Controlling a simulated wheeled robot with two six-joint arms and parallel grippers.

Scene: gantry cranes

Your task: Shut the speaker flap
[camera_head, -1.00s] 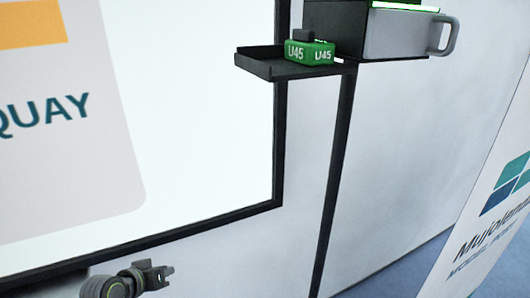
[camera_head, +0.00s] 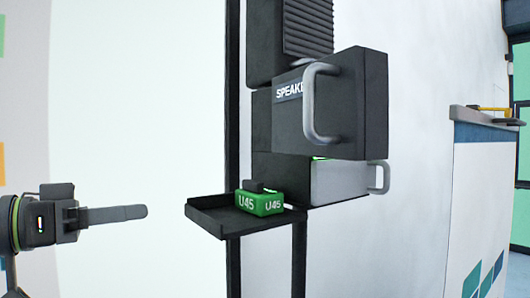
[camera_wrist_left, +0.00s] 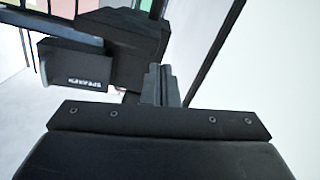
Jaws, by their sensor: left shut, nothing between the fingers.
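The speaker flap (camera_head: 345,105) is a thick black panel with a grey bar handle (camera_head: 310,103) and a partly covered SPEAKER label. It juts out from the black wall housing (camera_head: 262,110), standing open. In the left wrist view the flap (camera_wrist_left: 72,62) is at upper left, its label upside down. My left gripper (camera_head: 143,212) is at the left of the head view, lower than the flap and well apart from it. Its fingers are shut and empty, pointing right; they also show in the left wrist view (camera_wrist_left: 160,82). My right gripper is not in view.
Below the flap, a black tray (camera_head: 205,219) holding a green U45 block (camera_head: 260,203) sticks out left, near my left gripper's height. A grey drawer-like box (camera_head: 340,180) with a handle sits under the flap. A white counter (camera_head: 480,190) stands at right.

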